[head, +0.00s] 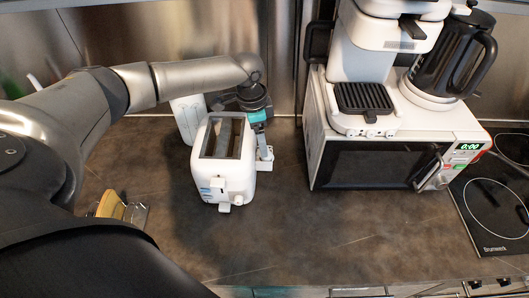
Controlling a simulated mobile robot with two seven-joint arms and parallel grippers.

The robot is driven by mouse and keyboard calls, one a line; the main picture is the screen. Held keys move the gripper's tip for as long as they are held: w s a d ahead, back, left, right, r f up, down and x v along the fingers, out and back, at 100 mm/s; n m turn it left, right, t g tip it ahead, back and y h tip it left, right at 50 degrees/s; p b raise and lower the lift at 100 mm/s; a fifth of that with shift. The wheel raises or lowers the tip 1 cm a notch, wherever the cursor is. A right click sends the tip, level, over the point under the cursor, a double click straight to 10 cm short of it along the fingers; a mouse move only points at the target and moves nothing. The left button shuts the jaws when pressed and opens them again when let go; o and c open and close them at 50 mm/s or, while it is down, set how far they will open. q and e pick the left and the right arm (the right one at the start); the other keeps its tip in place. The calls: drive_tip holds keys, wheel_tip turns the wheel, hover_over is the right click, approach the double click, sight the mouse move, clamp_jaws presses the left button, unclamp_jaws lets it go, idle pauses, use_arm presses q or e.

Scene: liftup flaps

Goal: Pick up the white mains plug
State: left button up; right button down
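My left arm reaches across from the left, over the back of the white toaster (227,165). My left gripper (265,155) points down beside the toaster's right side, close to the worktop. Its fingers are small and partly hidden by the toaster, so I cannot tell whether they are open or hold anything. I cannot make out the white mains plug for certain; small pale parts at the gripper's tip could be fingers or a plug. My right gripper is not in view.
A white microwave (375,160) stands right of the toaster, carrying a coffee machine (375,55) and a black kettle (452,60). A black hob (495,205) is at the far right. A yellowish object (111,205) lies at the left. The front worktop (290,235) is clear.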

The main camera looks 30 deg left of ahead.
use_arm(q)
drive_tip(key=shift+w+d+f, duration=0.15)
drive_tip(key=shift+d+f, duration=0.05)
drive_tip(key=shift+f, duration=0.8)
drive_tip(key=shift+w+d+f, duration=0.1)
drive_tip(key=shift+d+f, duration=0.05)
drive_tip(key=shift+f, duration=0.8)
clamp_jaws()
